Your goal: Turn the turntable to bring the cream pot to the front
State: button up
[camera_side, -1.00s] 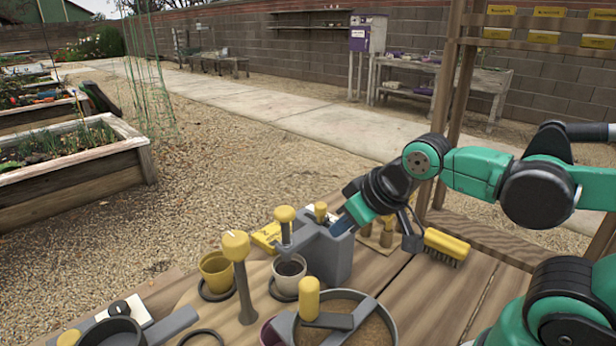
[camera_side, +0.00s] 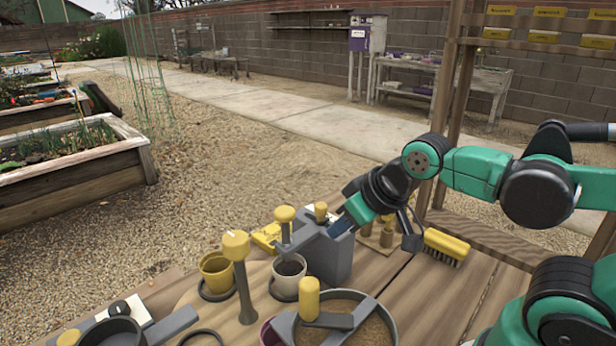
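The cream pot (camera_side: 289,282), with dark soil in it, stands on a grey saucer ring on the wooden turntable (camera_side: 188,298). A yellow pot (camera_side: 216,270) stands to its left on a dark ring, and a purple pot (camera_side: 268,334) shows partly at the lower edge. A grey post with a yellow knob (camera_side: 237,245) rises between the yellow and cream pots. My gripper (camera_side: 340,226) is at the top of the grey block behind the cream pot, apart from the pot. Its fingers are too small and partly hidden to tell whether they are open.
A grey block with a yellow-knobbed lever (camera_side: 330,258) stands close behind the cream pot. A round sieve-like pan (camera_side: 392,322) with a yellow handle is at the front. A yellow brush (camera_side: 446,246) lies on the right, with bare tabletop (camera_side: 440,300) before it.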

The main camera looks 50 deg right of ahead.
jog(key=o, duration=0.4)
jog(key=shift+w+a+r, duration=0.15)
jog(key=shift+a+r, duration=0.05)
jog(key=shift+r, duration=0.05)
jog(key=shift+c, duration=0.2)
jog(key=o, duration=0.5)
jog(key=w+a+r+n+g, duration=0.1)
jog(key=a+r, duration=0.1)
jog(key=w+a+r+n+g, duration=0.1)
jog(key=w+a+n, duration=0.1)
jog(key=shift+w+r+g+y, duration=0.1)
jog(key=shift+r+g+y, duration=0.2)
jog(key=shift+r, duration=0.05)
notch_tip(320, 180, up, 2)
jog(key=n+g, duration=0.4)
jog(key=n, duration=0.2)
send_over(235, 238)
jog(key=shift+d+r, duration=0.2)
jog(key=shift+d, duration=0.1)
jog(key=shift+a, duration=0.25)
jog(key=shift+a+f, duration=0.1)
jog(key=shift+f, duration=2.7)
grip_shut()
